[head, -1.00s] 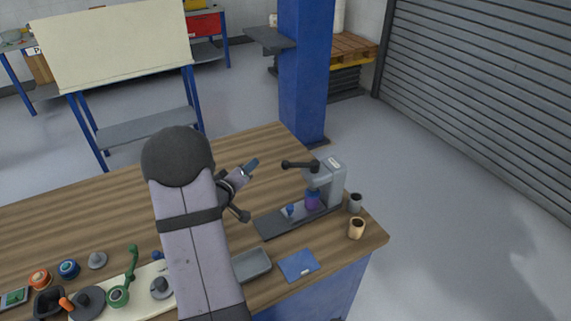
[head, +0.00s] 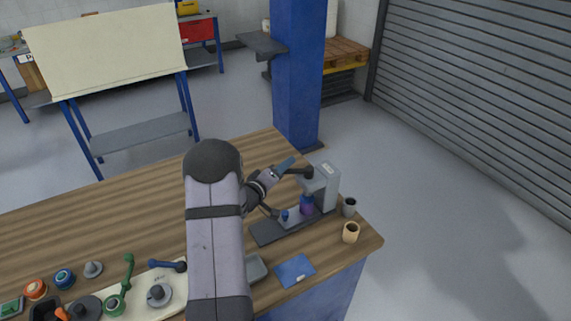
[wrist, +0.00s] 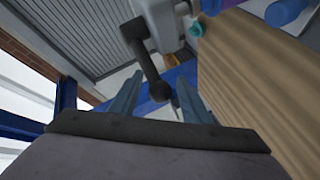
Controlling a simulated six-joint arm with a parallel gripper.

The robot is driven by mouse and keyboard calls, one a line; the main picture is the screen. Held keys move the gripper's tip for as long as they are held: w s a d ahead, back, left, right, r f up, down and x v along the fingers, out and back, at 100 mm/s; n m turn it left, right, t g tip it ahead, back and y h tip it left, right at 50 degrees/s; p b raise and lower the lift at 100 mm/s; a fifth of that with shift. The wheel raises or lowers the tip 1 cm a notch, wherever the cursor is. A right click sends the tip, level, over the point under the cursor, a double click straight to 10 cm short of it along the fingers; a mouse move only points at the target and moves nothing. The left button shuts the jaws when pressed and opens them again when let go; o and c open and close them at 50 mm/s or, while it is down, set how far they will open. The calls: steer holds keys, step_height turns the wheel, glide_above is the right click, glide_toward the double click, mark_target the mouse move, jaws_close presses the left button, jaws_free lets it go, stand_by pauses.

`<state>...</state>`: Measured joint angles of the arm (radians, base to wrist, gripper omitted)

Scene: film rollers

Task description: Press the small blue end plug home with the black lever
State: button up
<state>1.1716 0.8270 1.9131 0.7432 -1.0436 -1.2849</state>
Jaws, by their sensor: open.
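The grey press (head: 330,190) stands near the right end of the bench. Its black lever (head: 303,171) sticks out to the left; in the wrist view, the lever (wrist: 140,48) ends in a round knob that shows between my open fingers. My gripper (head: 291,165) is open beside the lever end, and it also shows in the wrist view (wrist: 160,82). I cannot tell whether it touches the lever. A purple part (head: 307,208) with blue at its top stands under the press head. A small blue piece (head: 285,215) stands left of it. I cannot tell which blue piece is the end plug.
A grey cup (head: 349,207) and a tan cup (head: 350,232) stand right of the press. A blue pad (head: 295,270) and a grey tray (head: 257,267) lie in front. Several parts fill the bench's lower left.

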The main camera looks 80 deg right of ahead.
steer(key=shift+x, duration=1.05)
jaws_close()
steer(key=shift+f, duration=0.1)
steer(key=shift+a, duration=0.1)
steer(key=shift+a+n+t+b, duration=0.35)
steer(key=shift+a+n+t, duration=0.15)
steer(key=shift+n+t, duration=0.45)
steer(key=shift+w+f, duration=0.1)
